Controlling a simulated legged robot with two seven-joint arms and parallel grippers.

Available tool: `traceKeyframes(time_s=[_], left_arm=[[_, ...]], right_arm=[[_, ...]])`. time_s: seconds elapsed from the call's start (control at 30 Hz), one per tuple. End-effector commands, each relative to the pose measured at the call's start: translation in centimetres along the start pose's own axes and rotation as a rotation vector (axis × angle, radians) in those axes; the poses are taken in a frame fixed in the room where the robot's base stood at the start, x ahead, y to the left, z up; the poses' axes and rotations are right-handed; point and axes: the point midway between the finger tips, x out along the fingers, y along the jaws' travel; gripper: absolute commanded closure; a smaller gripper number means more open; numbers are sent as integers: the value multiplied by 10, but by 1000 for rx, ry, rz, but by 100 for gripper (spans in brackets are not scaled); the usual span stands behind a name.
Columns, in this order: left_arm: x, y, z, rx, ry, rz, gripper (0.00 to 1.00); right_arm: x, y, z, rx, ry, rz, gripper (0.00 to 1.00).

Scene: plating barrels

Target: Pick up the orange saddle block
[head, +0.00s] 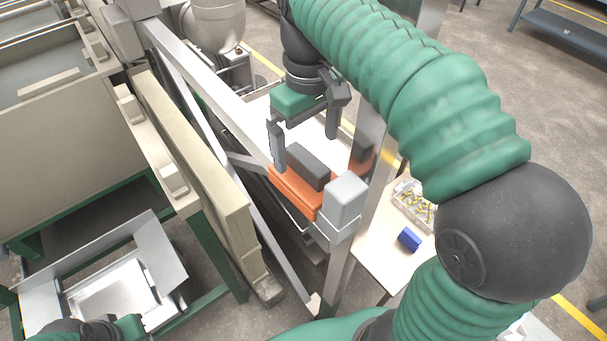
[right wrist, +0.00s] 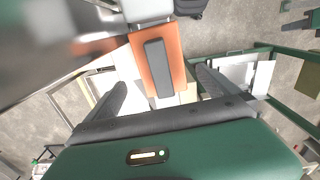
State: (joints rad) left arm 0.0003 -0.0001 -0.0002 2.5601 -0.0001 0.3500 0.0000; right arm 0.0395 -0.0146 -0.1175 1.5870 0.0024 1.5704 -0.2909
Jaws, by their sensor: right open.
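The orange saddle block (head: 290,190) has a dark grey bar (head: 307,167) along its top and sits on the metal frame, beside a light grey block. My right gripper (head: 304,138) is open and empty above it, its dark fingers pointing down. In the right wrist view the orange saddle block (right wrist: 173,50) with its bar shows ahead of and between the open fingers (right wrist: 162,84). I see no contact. A dark and green part of my left arm shows at the bottom left edge; its jaws cannot be made out.
The light grey block (head: 345,198) stands at the near end of the saddle block. Steel posts and a diagonal beam (head: 205,85) flank it. A beige tank (head: 70,120) is at the left. A table (head: 380,255) at the right holds a blue block (head: 409,239) and a clear bin (head: 412,205).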

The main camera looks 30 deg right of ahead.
Motion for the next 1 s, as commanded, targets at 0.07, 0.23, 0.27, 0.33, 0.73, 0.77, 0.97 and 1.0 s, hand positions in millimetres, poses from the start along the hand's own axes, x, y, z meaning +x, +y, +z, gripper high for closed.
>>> traceKeyframes(time_s=[0.07,0.23,0.27,0.33,0.73,0.77,0.97,1.0], left_arm=[[-1,0,0,1,0,0,100],[-8,0,-2,1,0,0,100],[-10,0,-2,1,0,0,100],[-16,0,-4,1,0,0,100],[-17,0,-4,0,0,0,100],[-17,0,-4,0,0,0,100],[-17,0,-4,1,0,0,100],[-17,0,-4,1,0,0,100]], right_arm=[[12,-2,0,0,-1,1,0],[28,-7,0,-2,-3,4,0],[32,-9,1,-3,-4,4,0],[45,-12,2,-4,-6,5,0],[72,-6,1,-1,0,3,4],[72,-5,1,-1,0,2,8],[72,-4,1,-1,0,4,34],[72,-5,1,-1,0,5,39]])
